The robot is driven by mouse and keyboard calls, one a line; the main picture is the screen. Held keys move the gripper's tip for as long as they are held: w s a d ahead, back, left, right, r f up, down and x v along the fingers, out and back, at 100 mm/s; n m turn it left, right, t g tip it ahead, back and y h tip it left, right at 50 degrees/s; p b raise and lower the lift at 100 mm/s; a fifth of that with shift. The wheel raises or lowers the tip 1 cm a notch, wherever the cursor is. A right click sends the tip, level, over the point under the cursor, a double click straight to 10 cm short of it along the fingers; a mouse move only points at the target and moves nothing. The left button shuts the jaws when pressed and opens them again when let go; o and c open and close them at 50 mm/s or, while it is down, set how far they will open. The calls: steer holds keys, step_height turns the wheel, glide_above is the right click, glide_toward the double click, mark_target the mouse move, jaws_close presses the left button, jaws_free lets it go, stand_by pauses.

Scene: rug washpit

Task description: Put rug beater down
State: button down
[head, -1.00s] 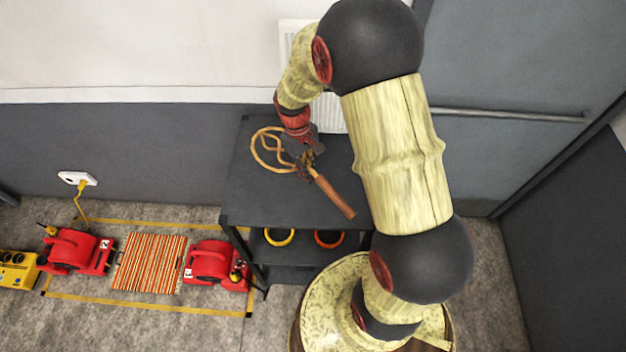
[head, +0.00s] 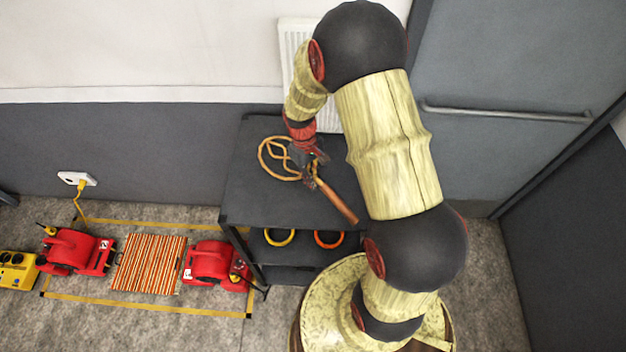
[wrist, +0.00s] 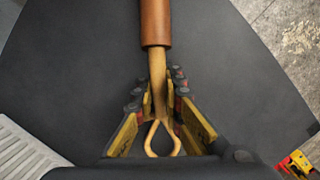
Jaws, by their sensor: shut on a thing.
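The rug beater (head: 337,201) has a looped tan cane head and a brown handle. In the head view it is over the dark top of a shelf unit (head: 241,190), its loops to the left and its handle toward the front right. My gripper (head: 310,172) is shut on the beater's neck, between loops and handle. In the wrist view the neck of the beater (wrist: 157,85) runs between the yellow-padded fingers (wrist: 158,118), with the handle pointing away. Whether the beater touches the top cannot be told. Part of the loops is hidden by the gripper's body in the wrist view.
Yellow (head: 279,238) and orange (head: 328,240) rings sit on the shelf below. Red blowers (head: 75,252) and a striped rug (head: 149,263) are on the floor to the left. A white radiator (head: 297,45) is behind the unit. The shelf top around the beater is clear.

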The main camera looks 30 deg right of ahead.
steer(key=shift+f, duration=0.35)
steer(key=c, duration=1.9)
jaws_free()
steer(key=p+v, duration=0.1)
steer(key=v, duration=1.2)
steer(key=s+a+r+m+t, duration=0.1)
steer(key=s+a+r+t, duration=0.15)
steer(key=r, duration=0.55)
steer(key=s+a+r+t, duration=0.1)
steer(key=s+a+r, duration=0.15)
steer(key=r, duration=0.45)
steer(key=s+a+r+t, duration=0.1)
steer(key=s+r, duration=0.1)
steer(key=s, duration=0.2)
steer(key=s+a+r+t, duration=0.2)
steer(key=s+r, duration=0.1)
steer(key=s, duration=0.1)
steer(key=s+a+r+m+t, duration=0.1)
steer(key=s+r, duration=0.2)
steer(key=s, duration=0.1)
steer(key=shift+s+a+r+t, duration=0.1)
steer(key=shift+s+a+t, duration=0.1)
steer(key=shift+s+t, duration=0.1)
